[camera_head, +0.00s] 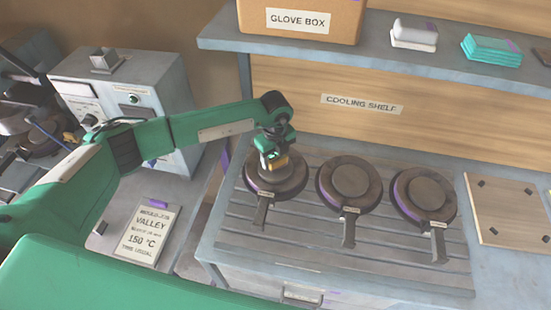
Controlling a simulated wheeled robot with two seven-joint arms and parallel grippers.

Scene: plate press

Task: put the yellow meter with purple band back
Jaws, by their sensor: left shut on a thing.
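My left gripper (271,155) is shut on the yellow meter (280,162), of which only a small yellow part shows beneath and beside the fingers. Its purple band cannot be made out. The gripper points down over the leftmost of three dark round plates with handles (293,186). I cannot tell whether the meter touches this plate. The middle plate (350,183) and the right plate (424,194) lie beside it on the slatted rack (285,236). My right gripper is not in view.
A grey cabinet (175,95) with a small metal bracket (104,60) on top stands at left. A job card (147,235) reading 150 °C lies near it. A shelf (390,60) above the rack holds a glove box (300,22). A wooden board (508,210) lies at right.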

